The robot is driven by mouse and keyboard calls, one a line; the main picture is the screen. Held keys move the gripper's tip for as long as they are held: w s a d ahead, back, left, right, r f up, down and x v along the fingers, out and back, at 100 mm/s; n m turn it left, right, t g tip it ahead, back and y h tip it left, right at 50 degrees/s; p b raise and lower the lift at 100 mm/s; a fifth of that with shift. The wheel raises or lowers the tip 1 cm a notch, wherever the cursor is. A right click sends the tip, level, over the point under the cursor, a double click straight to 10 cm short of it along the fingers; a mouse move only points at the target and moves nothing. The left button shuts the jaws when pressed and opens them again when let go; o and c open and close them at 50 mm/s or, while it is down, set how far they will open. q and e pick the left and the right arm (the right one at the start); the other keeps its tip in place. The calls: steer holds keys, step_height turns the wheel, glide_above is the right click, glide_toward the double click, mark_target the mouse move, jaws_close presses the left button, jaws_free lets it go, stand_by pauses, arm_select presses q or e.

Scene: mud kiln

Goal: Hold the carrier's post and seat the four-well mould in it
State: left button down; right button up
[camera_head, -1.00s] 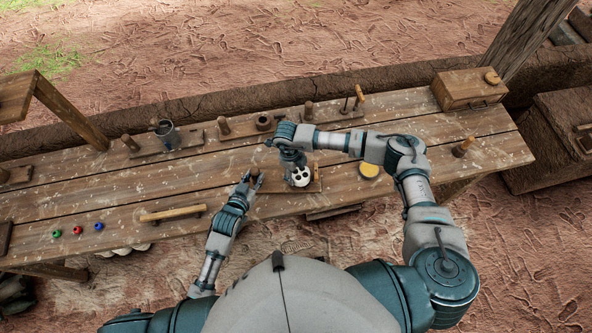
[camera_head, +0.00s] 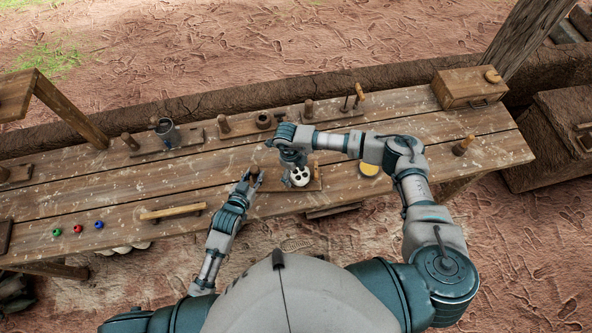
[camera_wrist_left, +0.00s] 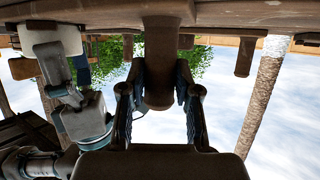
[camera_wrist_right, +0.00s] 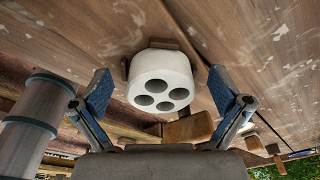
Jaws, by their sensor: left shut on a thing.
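The carrier (camera_head: 314,185) is a wooden board near the table's front edge, with a post at its left end. My left gripper (camera_head: 250,180) is shut on that post (camera_wrist_left: 160,62), which stands between its fingers in the left wrist view. The four-well mould (camera_head: 301,178) is white and round with dark wells, and is at the carrier's middle. In the right wrist view the mould (camera_wrist_right: 162,78) is between small dark wooden blocks; whether it is fully down I cannot tell. My right gripper (camera_head: 290,163) is over the mould, its fingers open with gaps on both sides.
Boards with wooden posts and a metal cup (camera_head: 167,132) line the table's back. A wooden bar (camera_head: 173,212) and red, green and blue pieces lie on the left. A yellow disc (camera_head: 369,169) lies right of the carrier. A wooden box (camera_head: 469,88) stands at the back right.

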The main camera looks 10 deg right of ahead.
steer(key=shift+r, duration=0.1)
stand_by(0.5)
steer(key=shift+r, duration=2.4)
arm_select(q)
steer(key=c, duration=0.7)
jaws_free()
steer(key=shift+c, duration=0.2)
steer(key=v, duration=1.2)
steer(key=shift+f, duration=0.1)
